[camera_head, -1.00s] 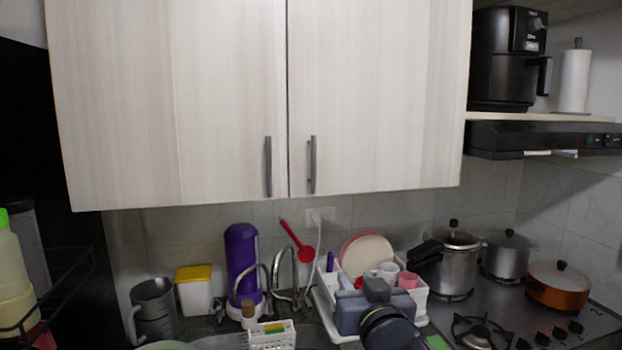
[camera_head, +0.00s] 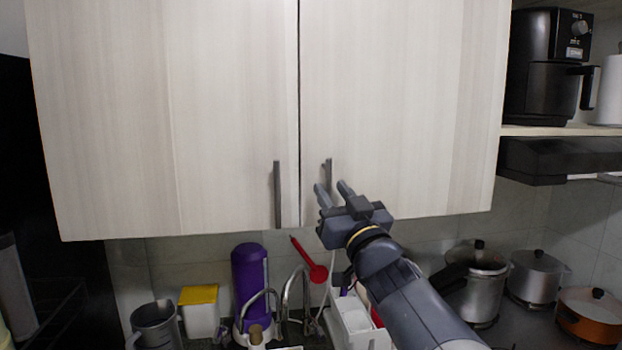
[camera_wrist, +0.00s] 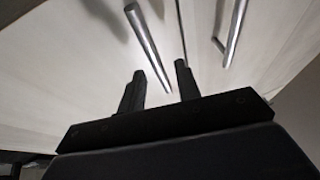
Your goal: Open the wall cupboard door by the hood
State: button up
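The wall cupboard has two pale wood doors, both shut. The right door (camera_head: 400,110), on the hood side, has a short vertical grey bar handle (camera_head: 328,172) near its lower left corner. My gripper (camera_head: 331,186) is in front of this handle, reaching up from the lower right. Its two fingers are apart, with the handle's lower part between or just behind them in the head view. In the wrist view my gripper (camera_wrist: 158,82) is open, and the end of a metal bar handle (camera_wrist: 147,45) shows between the fingertips. I cannot tell whether they touch.
The left door (camera_head: 170,110) has its own handle (camera_head: 277,194) close beside. The black hood (camera_head: 545,160) and an air fryer (camera_head: 545,65) are to the right. Below are a purple bottle (camera_head: 249,280), a dish rack (camera_head: 357,322) and pots (camera_head: 475,285).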

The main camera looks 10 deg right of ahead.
jog(key=shift+p+x, duration=0.3)
jog(key=shift+x, duration=1.1)
grip_shut()
